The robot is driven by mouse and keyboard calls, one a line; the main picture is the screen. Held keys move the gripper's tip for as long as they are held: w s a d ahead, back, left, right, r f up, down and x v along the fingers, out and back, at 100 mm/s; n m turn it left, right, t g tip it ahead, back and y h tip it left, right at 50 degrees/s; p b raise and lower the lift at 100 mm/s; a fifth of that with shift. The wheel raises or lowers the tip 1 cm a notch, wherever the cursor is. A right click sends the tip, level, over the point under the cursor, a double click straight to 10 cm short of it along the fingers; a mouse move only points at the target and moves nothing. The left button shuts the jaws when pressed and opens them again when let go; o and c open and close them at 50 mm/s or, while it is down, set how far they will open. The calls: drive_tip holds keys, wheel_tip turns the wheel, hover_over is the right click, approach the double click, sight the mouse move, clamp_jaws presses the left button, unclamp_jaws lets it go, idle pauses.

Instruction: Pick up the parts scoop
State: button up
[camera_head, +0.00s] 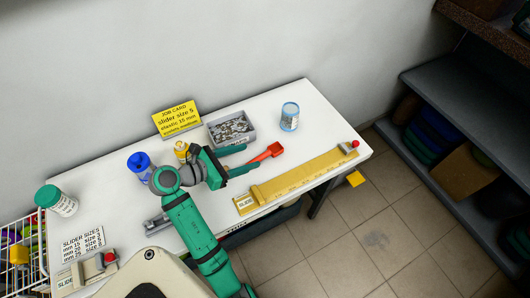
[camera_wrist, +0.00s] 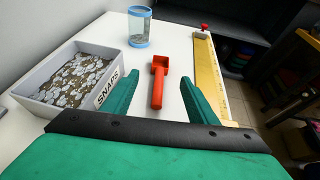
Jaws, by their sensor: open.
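The red parts scoop (camera_head: 267,154) lies on the white table, right of the snaps bin. In the wrist view the scoop (camera_wrist: 158,86) shows between the fingers, its square cup at the far end and its handle toward me. My gripper (camera_head: 238,159) is open and empty, its green fingers spread on either side of the handle's line. In the wrist view my gripper (camera_wrist: 160,100) has a clear gap between each finger and the scoop. I cannot tell its exact height above the table.
A grey bin of snaps (camera_head: 231,129) stands close behind my gripper. A clear blue-rimmed jar (camera_head: 289,117) stands behind the scoop. A yellow slider gauge (camera_head: 300,180) lies along the table's front edge. A blue bottle (camera_head: 140,163) and a yellow-topped bottle (camera_head: 181,150) stand near my arm.

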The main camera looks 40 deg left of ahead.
sight(268, 152)
drive_tip(key=x, duration=1)
drive_tip(key=shift+s+f, duration=0.2)
drive_tip(key=shift+f, duration=0.2)
drive_tip(key=c, duration=1.1)
